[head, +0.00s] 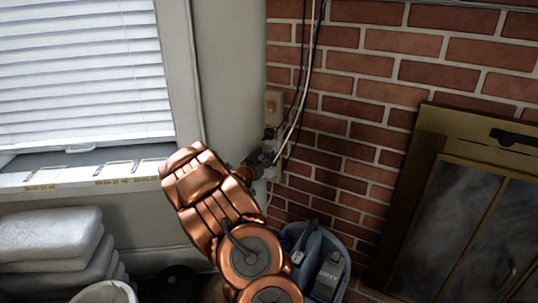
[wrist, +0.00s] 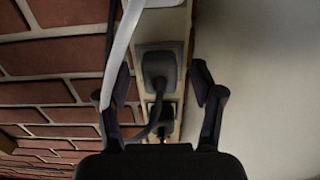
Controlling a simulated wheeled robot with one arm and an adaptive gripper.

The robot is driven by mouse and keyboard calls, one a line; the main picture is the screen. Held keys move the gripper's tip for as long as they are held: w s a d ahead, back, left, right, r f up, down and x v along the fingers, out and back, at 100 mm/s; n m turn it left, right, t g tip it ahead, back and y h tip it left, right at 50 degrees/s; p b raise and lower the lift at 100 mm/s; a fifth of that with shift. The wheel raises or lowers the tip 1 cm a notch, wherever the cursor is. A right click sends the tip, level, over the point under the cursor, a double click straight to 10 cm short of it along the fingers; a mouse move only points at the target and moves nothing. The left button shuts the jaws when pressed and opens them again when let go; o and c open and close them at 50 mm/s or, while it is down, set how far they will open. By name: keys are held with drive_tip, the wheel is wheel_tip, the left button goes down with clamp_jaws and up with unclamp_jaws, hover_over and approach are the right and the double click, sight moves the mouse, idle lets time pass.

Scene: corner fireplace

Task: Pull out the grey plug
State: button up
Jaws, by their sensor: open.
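In the wrist view a dark grey plug (wrist: 158,68) sits in the upper socket of a pale outlet strip (wrist: 163,22), with its cord running down. A second dark plug (wrist: 167,113) sits below it and is partly hidden by the cord. My gripper (wrist: 162,78) is open, with one finger left and one finger right of the grey plug. I see gaps between the fingers and the plug. In the head view my gripper (head: 259,164) is at the wall corner, and the plugs cannot be made out there.
A white cable (wrist: 119,52) passes close to the left finger. Cables (head: 301,88) hang down the brick wall beside a beige wall box (head: 273,107). A windowsill (head: 85,178), towels (head: 50,235) and a fireplace (head: 460,200) flank the corner.

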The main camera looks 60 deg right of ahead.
sight(267, 155)
drive_tip(key=shift+c, duration=0.3)
clamp_jaws()
idle(0.6)
drive_tip(key=shift+a, duration=0.1)
drive_tip(key=shift+s+a, duration=0.1)
drive_tip(key=shift+a, duration=2.75)
